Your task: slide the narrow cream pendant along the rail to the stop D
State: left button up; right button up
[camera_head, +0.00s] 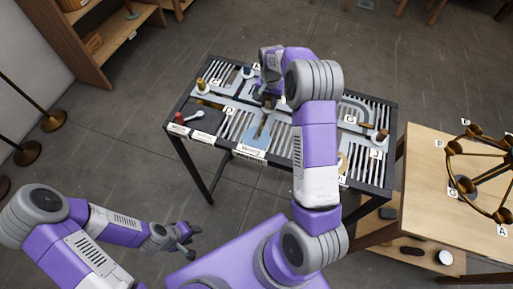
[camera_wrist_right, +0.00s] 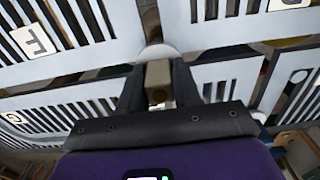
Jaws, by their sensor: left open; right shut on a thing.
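My right gripper (camera_head: 268,97) reaches over the dark-framed table with grey slotted panels. In the right wrist view its fingers (camera_wrist_right: 158,88) are shut on a narrow cream-beige piece (camera_wrist_right: 158,73), which sits at a round pale spot in a gap between panels. It looks like the narrow cream pendant, mostly hidden by the fingers. A small white tag (camera_head: 204,114) near the table's left front seems to read D. My left gripper (camera_head: 186,243) is open and empty, low at the left front, well apart from the table.
A wooden shelf (camera_head: 65,45) stands back left. Open floor lies left of the slotted table.

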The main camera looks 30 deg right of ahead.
jog(key=shift+w, duration=0.1)
jog(key=shift+w+a+p, duration=0.5)
jog(key=shift+w+a, duration=1)
jog(key=shift+w, duration=0.25)
jog(key=shift+w+a+p, duration=0.5)
jog(key=shift+w+a, duration=1.05)
jog(key=shift+w, duration=0.2)
jog(key=shift+w+a+p, duration=0.5)
jog(key=shift+w+a, duration=1)
jog(key=shift+w, duration=0.25)
jog(key=o, duration=1)
jog(key=shift+o, duration=0.2)
notch_tip(320, 180, up, 8)
jog(key=shift+f+b, duration=0.2)
jog(key=shift+b, duration=0.15)
jog(key=shift+s, duration=0.1)
